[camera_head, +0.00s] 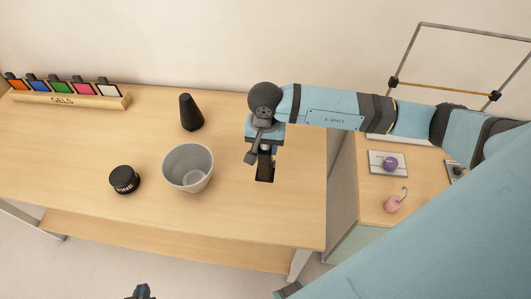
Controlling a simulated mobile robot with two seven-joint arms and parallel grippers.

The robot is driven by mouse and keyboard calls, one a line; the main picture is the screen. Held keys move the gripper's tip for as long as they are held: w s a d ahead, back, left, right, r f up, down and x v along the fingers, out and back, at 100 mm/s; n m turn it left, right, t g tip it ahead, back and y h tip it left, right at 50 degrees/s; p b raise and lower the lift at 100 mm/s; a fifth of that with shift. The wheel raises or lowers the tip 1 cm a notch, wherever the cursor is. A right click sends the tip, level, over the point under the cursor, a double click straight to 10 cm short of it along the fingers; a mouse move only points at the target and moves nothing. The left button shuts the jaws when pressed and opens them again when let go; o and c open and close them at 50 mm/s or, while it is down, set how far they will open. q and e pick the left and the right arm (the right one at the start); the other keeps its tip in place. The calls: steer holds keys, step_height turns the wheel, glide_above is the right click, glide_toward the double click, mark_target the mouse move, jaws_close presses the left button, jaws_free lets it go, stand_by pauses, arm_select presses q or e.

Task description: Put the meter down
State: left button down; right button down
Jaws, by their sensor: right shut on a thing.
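My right gripper (260,155) points down over the right part of the wooden table (230,225). It is shut on a small dark object, seemingly the meter (265,173), which is partly hidden by the fingers. I cannot tell whether the meter touches the tabletop or is just above it. My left gripper (141,292) shows only as a small dark blue piece at the bottom edge; its jaws cannot be made out.
A gels rack (70,98) lies at the back left. A side table (375,205) holds a purple ball (390,163) and a pink item (394,204).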

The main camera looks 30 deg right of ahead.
steer(key=shift+f, duration=0.55)
steer(key=shift+f+p, duration=0.3)
steer(key=shift+f, duration=1.85)
steer(key=c, duration=0.7)
jaws_free()
steer(key=shift+r, duration=0.15)
steer(key=shift+r, duration=0.2)
steer(key=shift+w+r, duration=0.1)
steer(key=shift+r, duration=0.25)
step_height(320, 180, up, 11)
steer(key=shift+r+b, duration=0.1)
steer(key=shift+b, duration=1.1)
